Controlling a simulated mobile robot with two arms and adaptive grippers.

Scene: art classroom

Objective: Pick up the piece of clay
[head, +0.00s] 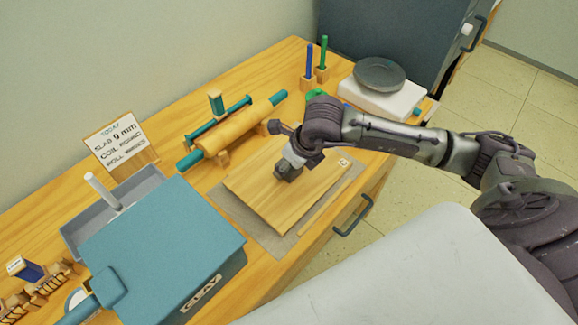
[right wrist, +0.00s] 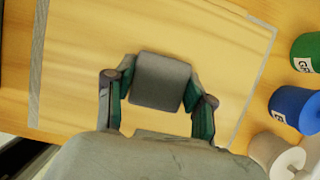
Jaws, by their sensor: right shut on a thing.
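The piece of clay (right wrist: 163,80) is a dark grey block with rounded corners. In the right wrist view it sits between the two fingers of my right gripper (right wrist: 160,88), which is shut on it. In the head view my right gripper (head: 289,168) is over the pale wooden board (head: 265,208), and the clay at its tip is mostly hidden by the fingers. I cannot tell whether the clay touches the board. My left gripper is in neither view.
A teal clay box (head: 165,245) stands left of the board. A rolling pin (head: 235,130) lies behind it on supports. A white scale (head: 385,98) with a grey pan is at the right back. Green (right wrist: 306,52) and blue (right wrist: 294,108) spools show in the right wrist view.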

